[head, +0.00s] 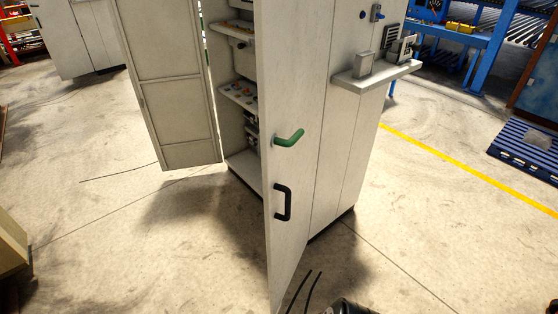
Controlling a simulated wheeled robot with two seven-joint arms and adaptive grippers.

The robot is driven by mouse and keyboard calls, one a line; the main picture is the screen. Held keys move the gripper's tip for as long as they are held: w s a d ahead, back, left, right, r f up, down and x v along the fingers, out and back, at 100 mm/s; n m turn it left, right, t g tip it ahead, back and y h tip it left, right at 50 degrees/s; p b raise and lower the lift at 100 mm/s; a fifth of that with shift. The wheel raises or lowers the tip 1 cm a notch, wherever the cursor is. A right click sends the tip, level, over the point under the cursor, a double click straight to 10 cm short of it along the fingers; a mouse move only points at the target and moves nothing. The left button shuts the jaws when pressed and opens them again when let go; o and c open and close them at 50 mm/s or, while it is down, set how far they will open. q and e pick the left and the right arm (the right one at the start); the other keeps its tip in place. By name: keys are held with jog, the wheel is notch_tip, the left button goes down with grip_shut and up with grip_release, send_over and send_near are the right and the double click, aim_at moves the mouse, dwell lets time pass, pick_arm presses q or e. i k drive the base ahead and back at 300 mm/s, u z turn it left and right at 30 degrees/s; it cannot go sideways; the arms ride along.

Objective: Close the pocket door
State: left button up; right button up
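A tall light-grey cabinet (336,130) stands in the middle of the head view with its front open. Its right door (290,215) is swung out toward me, roughly in line with the cabinet's side. The left door (178,110), a framed panel, also stands open, out to the left. I cannot tell which one is the pocket door. Neither of my grippers is in view.
Inside the cabinet are shelves (240,97) with small parts. A side shelf (377,74) with small devices juts from the cabinet's right side. A blue pallet (524,148) lies at the right, beyond a yellow floor line (470,181). Floor on both sides is mostly clear.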

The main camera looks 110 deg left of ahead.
aim_at(292, 37)
jog(key=u, duration=3.65)
jog(key=i, duration=1)
jog(key=u, duration=0.35)
